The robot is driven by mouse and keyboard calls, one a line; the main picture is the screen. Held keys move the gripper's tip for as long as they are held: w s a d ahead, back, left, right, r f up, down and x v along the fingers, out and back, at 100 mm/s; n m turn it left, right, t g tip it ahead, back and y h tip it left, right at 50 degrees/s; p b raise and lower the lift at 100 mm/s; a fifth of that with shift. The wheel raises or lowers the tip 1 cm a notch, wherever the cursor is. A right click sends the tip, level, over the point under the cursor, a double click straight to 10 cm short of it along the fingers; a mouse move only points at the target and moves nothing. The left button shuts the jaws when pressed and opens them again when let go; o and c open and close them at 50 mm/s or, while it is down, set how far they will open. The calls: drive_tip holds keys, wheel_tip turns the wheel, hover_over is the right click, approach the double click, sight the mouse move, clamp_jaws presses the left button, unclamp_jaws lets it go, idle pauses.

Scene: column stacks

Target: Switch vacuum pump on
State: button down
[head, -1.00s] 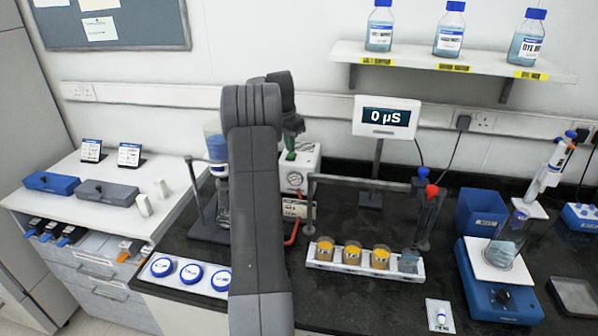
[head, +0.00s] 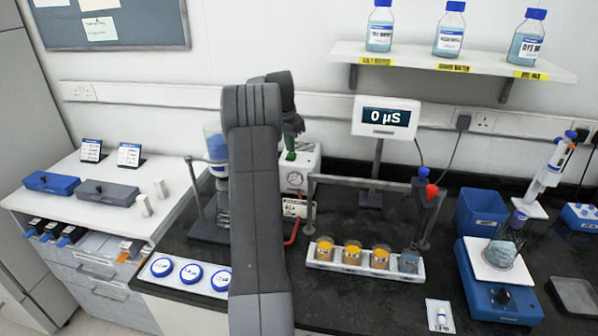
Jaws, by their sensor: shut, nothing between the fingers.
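The vacuum pump (head: 311,163) is a white box with a round gauge on its front, standing on the dark bench behind my arm. My arm hides its left part. A small green part (head: 291,156) shows on its top. My gripper (head: 291,144) is a dark shape at the far end of the arm, just above the green part. It is shut and empty. I cannot tell whether it touches the pump. A red tube (head: 292,234) runs down by the pump's front. A small label card (head: 295,208) stands before it.
A filter column on a stand (head: 215,145) is partly hidden left of my arm. A rack of jars (head: 320,265) and a rail frame (head: 365,181) stand to the right. A meter (head: 386,117) reads 0 µS. A blue stirrer (head: 497,297) with a beaker is at far right.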

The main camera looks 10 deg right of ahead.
drive_tip(key=shift+f+b, duration=0.35)
drive_tip(key=shift+f, duration=0.55)
idle(0.5)
wheel_tip(320, 180, up, 5)
drive_tip(key=p, duration=0.4)
drive_tip(key=shift+r+p, duration=0.1)
drive_tip(key=shift+p, duration=0.3)
drive_tip(key=shift+r, duration=0.95)
